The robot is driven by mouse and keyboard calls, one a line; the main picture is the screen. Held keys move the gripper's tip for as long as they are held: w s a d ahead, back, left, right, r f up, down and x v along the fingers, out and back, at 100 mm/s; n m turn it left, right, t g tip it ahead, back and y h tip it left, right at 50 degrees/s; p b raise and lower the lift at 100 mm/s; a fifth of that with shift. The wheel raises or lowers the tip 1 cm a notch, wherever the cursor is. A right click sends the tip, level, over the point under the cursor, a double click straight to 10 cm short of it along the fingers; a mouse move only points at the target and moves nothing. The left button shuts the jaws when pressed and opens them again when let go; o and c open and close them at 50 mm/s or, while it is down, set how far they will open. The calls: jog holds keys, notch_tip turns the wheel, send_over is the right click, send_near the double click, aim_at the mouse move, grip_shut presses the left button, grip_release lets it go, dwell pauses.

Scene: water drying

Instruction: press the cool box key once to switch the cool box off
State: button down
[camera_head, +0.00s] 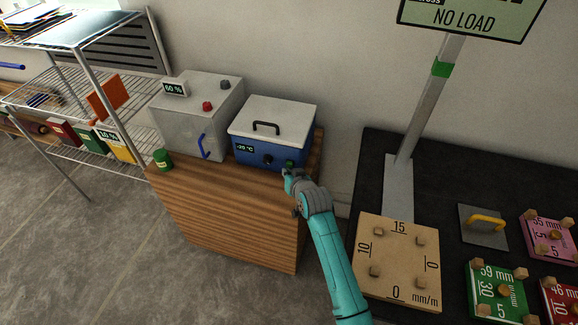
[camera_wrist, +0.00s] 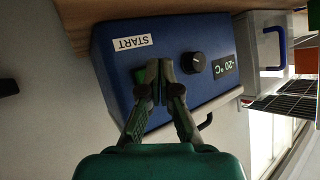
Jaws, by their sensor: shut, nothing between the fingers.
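The cool box (camera_head: 255,138) is blue with a pale lid and a dark handle, and stands on the wooden cabinet. Its display (camera_wrist: 225,66) reads -20 °C and is lit. A black knob (camera_wrist: 193,62) sits beside the display. The fingertips also show in the wrist view (camera_wrist: 159,66).
A grey box (camera_head: 190,125) with a 60 % display stands left of the cool box. A small green cylinder (camera_head: 162,159) is at the cabinet's (camera_head: 225,215) front left. A dark table (camera_head: 460,165) with a post and plates is at right.

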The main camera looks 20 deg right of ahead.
jog(key=shift+s+a, duration=0.15)
jog(key=shift+s+a, duration=0.75)
jog(key=shift+s, duration=0.25)
jog(key=shift+s+a, duration=0.7)
jog(key=shift+s, duration=0.3)
jog(key=shift+s, duration=0.1)
